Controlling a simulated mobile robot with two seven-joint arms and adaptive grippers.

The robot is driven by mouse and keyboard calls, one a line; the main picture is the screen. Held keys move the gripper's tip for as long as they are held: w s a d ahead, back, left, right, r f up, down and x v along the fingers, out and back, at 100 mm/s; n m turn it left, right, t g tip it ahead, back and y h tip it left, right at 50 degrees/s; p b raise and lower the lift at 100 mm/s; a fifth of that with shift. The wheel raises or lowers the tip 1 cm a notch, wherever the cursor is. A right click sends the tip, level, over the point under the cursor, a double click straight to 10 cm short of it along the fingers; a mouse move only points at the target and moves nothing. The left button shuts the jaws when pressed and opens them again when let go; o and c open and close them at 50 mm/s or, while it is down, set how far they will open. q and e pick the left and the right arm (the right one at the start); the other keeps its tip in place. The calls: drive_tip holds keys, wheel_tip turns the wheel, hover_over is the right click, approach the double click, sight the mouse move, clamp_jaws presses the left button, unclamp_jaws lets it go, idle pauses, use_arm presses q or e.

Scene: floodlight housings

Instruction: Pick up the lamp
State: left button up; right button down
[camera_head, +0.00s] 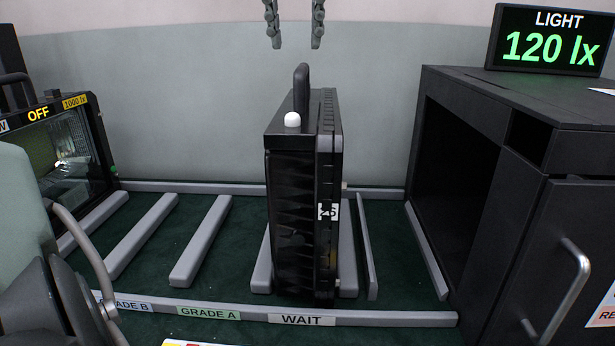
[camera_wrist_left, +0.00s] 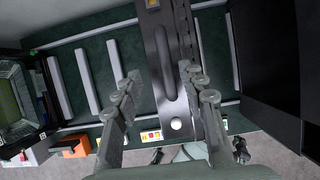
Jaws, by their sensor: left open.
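The lamp (camera_head: 304,200), a black floodlight housing, stands upright on edge between grey rails in the slot marked WAIT. It has a raised dark handle (camera_head: 301,92) and a white knob (camera_head: 292,119) on top, and a small white tag on its narrow face. My left gripper (camera_head: 294,38) is open, fingers pointing down, just above the handle and apart from it. In the left wrist view the lamp (camera_wrist_left: 154,40) appears from above, with the handle between the open fingers (camera_wrist_left: 160,78). My right gripper is not in view.
Empty railed slots marked GRADE A (camera_head: 208,312) and GRADE B lie to the left. Beyond them is a boxed unit reading OFF and 1000 lx (camera_head: 75,155). A black cabinet (camera_head: 540,180) with an open bay stands right, with a display (camera_head: 549,40) reading 120 lx on top.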

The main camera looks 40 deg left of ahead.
sight(302, 65)
use_arm(q)
drive_tip(key=x, duration=0.3)
drive_tip(key=shift+d+f, duration=0.15)
drive_tip(key=shift+d, duration=0.15)
drive_tip(key=x, duration=0.3)
drive_tip(key=shift+w+d+f+p, duration=0.1)
drive_tip(key=shift+w+f+p, duration=0.1)
drive_tip(key=shift+p, duration=0.1)
drive_tip(key=shift+f, duration=0.2)
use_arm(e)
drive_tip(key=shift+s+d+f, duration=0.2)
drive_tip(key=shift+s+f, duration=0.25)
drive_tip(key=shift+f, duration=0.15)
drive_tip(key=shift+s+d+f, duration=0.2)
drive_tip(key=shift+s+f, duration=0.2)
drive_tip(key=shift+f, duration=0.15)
use_arm(q)
drive_tip(key=shift+f, duration=0.2)
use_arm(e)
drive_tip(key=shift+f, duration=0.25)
use_arm(q)
drive_tip(key=shift+c, duration=0.3)
clamp_jaws()
drive_tip(key=shift+w+r, duration=0.1)
drive_tip(key=shift+r, duration=0.2)
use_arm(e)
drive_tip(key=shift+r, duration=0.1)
